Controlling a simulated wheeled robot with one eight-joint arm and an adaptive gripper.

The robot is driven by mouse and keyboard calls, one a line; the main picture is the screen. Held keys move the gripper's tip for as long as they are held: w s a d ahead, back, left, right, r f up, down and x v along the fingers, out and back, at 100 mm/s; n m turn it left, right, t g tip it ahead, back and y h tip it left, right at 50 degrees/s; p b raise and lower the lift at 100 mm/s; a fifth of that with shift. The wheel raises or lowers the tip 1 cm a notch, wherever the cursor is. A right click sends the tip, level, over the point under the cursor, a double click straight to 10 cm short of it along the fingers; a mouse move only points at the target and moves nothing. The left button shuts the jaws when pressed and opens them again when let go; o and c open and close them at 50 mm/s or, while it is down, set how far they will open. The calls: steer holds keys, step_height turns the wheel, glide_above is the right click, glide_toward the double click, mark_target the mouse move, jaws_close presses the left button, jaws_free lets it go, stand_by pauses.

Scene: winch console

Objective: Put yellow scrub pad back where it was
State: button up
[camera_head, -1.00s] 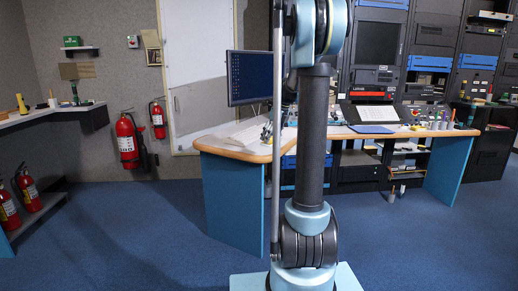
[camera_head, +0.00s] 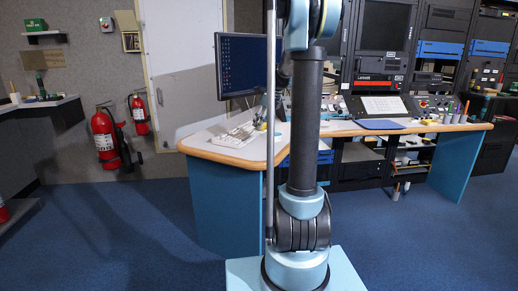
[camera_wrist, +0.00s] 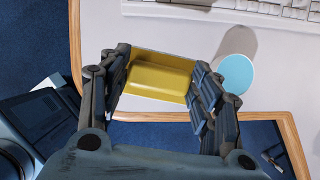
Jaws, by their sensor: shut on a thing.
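The yellow scrub pad (camera_wrist: 160,78) shows in the wrist view as a yellow block between the fingers of my gripper (camera_wrist: 162,86). My gripper is shut on it, one finger at each short side. The pad is over the pale desk top (camera_wrist: 187,30), close to the desk's wooden front edge. I cannot tell how high above the desk it is. In the head view I cannot make out the pad or my gripper; my own arm blocks the middle of the picture.
A light blue round cup (camera_wrist: 236,74) stands on the desk just right of my gripper. A white keyboard (camera_wrist: 268,8) lies farther back. In the head view the desk (camera_head: 222,150) holds a monitor (camera_head: 245,66); fire extinguishers (camera_head: 104,136) hang on the left wall. Blue floor (camera_head: 120,235) is clear at left.

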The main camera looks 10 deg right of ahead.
steer(key=shift+w+a, duration=0.15)
steer(key=shift+w, duration=0.3)
steer(key=shift+f, duration=0.1)
steer(key=shift+f, duration=4.9)
steer(key=o, duration=1)
steer(key=shift+o, duration=0.2)
